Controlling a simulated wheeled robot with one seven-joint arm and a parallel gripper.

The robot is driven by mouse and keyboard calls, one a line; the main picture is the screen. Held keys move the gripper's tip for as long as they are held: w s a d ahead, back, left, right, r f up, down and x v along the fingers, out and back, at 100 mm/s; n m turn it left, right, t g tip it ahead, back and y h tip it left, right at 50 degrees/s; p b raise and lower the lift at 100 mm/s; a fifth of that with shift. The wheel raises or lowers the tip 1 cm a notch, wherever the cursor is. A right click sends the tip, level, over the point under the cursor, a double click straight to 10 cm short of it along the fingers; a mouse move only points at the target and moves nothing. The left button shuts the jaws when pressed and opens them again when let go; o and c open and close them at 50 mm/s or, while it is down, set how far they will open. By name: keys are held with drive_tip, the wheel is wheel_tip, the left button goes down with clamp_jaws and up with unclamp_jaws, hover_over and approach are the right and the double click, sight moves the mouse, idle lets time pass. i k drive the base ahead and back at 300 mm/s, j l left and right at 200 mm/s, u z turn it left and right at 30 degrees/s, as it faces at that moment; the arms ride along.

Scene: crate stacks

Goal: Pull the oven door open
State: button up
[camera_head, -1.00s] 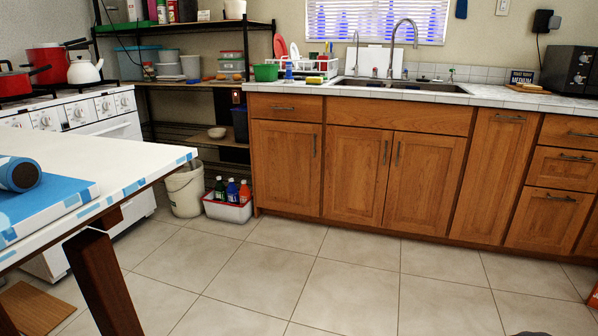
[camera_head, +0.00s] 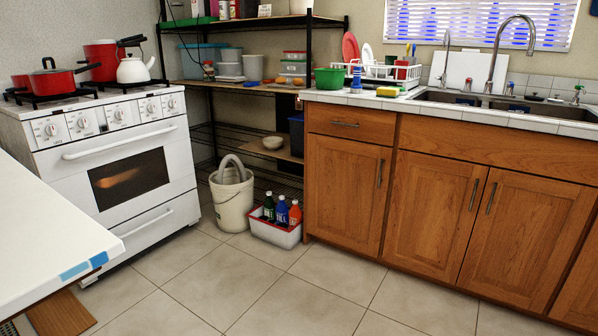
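The white oven (camera_head: 115,165) stands at the left in the head view, against the wall. Its door (camera_head: 82,183) is shut and has a dark window (camera_head: 129,180) with an orange glow inside. A white bar handle (camera_head: 118,141) runs across the top of the door, below a row of knobs. A lower drawer with its own handle (camera_head: 146,224) sits under the door. The white table hides the oven's lower left part. My gripper is not in view.
A white table corner (camera_head: 40,240) juts in at the left, between me and the oven. A white bucket (camera_head: 232,203) and a bin of bottles (camera_head: 275,232) stand right of the oven. Wooden cabinets (camera_head: 343,190) line the right. Tiled floor (camera_head: 210,285) is clear in the middle.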

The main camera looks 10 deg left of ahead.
sight(114, 177)
drive_tip(key=i+j+u, duration=0.15)
drive_tip(key=u, duration=0.25)
drive_tip(key=i+u, duration=0.65)
drive_tip(key=u, duration=0.15)
drive_tip(key=i+l+u, duration=0.15)
drive_tip(key=u, duration=0.25)
drive_tip(key=i+l+u, duration=0.2)
drive_tip(key=i, duration=0.25)
drive_tip(key=i+u, duration=0.2)
drive_tip(key=i, duration=0.6)
drive_tip(key=i+u, duration=0.25)
drive_tip(key=i, duration=0.6)
